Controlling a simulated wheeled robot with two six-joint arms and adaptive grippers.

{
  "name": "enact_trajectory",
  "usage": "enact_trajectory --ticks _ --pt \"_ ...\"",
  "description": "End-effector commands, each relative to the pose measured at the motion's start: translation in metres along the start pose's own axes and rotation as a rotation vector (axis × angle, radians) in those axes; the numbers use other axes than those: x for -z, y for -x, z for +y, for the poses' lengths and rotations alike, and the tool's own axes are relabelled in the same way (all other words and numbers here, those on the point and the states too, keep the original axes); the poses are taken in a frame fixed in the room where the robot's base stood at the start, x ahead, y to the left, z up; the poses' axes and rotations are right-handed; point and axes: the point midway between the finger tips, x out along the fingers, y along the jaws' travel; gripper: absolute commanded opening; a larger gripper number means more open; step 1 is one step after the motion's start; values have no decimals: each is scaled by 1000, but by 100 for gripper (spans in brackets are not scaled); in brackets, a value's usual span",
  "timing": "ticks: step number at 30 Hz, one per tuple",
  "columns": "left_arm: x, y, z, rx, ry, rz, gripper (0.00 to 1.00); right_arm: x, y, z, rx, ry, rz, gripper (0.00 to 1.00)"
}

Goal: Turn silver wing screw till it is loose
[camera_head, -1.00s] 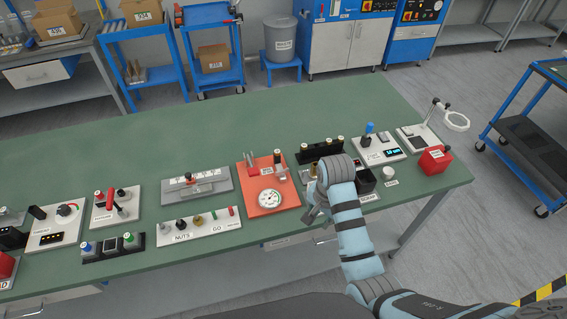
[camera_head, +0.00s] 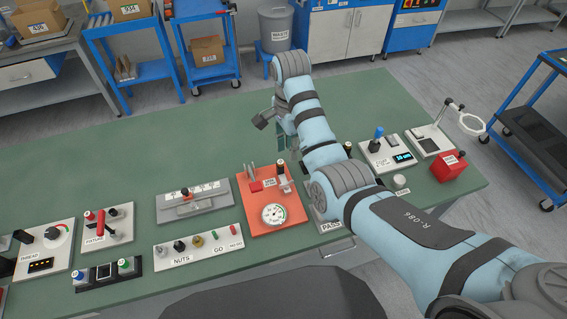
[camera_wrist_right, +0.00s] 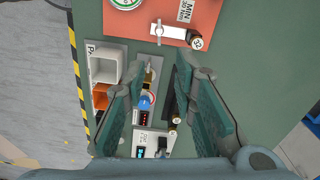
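A small silver wing-shaped piece, apparently the wing screw (camera_wrist_right: 159,29), stands on a pale bar on the orange-red plate (camera_wrist_right: 187,10) at the top of the right wrist view. In the head view the orange plate (camera_head: 247,220) carries a round dial, and the screw is too small to make out clearly. My right gripper (camera_head: 279,131) is raised over the table behind that plate, partly hidden by my own arm. In the right wrist view the gripper (camera_wrist_right: 160,68) is open, with nothing between its teal fingers. My left gripper is not in view.
A grey fixture (camera_head: 222,206) and a nut board (camera_head: 205,249) lie left of the orange plate. A red box (camera_head: 448,166) and a magnifier ring (camera_head: 471,124) stand at right. The green table (camera_head: 180,140) is clear toward the back left.

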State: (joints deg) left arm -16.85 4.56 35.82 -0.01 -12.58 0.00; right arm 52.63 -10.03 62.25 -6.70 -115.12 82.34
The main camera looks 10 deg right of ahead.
Motion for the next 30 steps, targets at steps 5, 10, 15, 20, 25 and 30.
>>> enact_trajectory --ticks 5,10,15,20,25,30 --pt "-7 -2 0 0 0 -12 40 0 -18 1 -4 -2 0 25" --pt "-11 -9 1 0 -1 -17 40 0 -63 2 -6 -2 -1 25" --pt "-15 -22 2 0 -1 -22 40 0 -113 1 -4 -2 0 25" --pt "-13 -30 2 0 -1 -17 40 0 -140 1 -3 -1 0 25" --pt "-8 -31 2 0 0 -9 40 0 -146 1 -1 -1 0 25" --pt "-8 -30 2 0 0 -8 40 0 -145 0 0 -1 0 22"
